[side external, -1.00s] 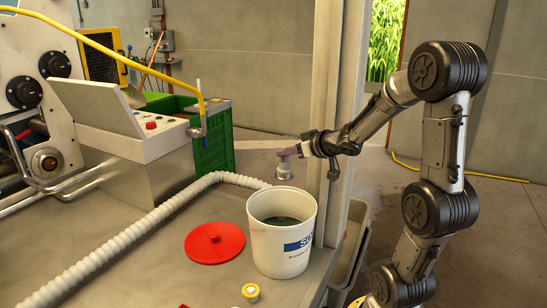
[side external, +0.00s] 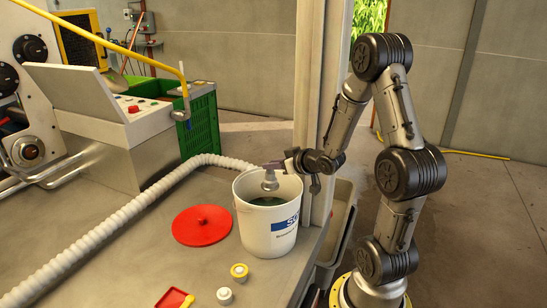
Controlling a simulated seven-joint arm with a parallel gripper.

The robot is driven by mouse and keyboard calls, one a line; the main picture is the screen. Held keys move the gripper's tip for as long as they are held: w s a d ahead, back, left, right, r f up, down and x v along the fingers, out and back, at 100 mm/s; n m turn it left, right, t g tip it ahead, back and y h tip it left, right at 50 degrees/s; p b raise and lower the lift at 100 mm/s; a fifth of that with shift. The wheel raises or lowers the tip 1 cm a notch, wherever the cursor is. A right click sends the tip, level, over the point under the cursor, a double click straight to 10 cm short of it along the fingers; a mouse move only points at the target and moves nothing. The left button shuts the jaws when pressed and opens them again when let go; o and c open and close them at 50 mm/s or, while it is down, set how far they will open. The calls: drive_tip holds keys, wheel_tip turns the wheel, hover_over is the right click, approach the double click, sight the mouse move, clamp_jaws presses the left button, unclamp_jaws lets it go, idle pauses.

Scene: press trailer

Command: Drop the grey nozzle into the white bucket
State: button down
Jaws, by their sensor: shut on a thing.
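The grey nozzle (side external: 270,182) is held at the mouth of the white bucket (side external: 267,237), with its lower end at or just below the rim level in the picture. Whether it touches the bucket I cannot tell. The bucket stands upright and open, with dark contents or a dark inside showing, and a blue label on its right side. My gripper (side external: 275,166) comes in from the right and is shut on the nozzle's upper part, over the bucket's far side. The fingertips are small and partly hard to make out.
A red lid (side external: 202,228) lies left of the bucket. A white ribbed hose (side external: 120,222) runs across the table behind it. A beige post (side external: 316,110) stands close behind my gripper.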

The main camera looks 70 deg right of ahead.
drive_tip(key=shift+f, duration=0.15)
drive_tip(key=c, duration=0.6)
unclamp_jaws()
drive_tip(key=v, duration=0.7)
drive_tip(key=shift+s+a, duration=0.1)
drive_tip(key=shift+s, duration=0.15)
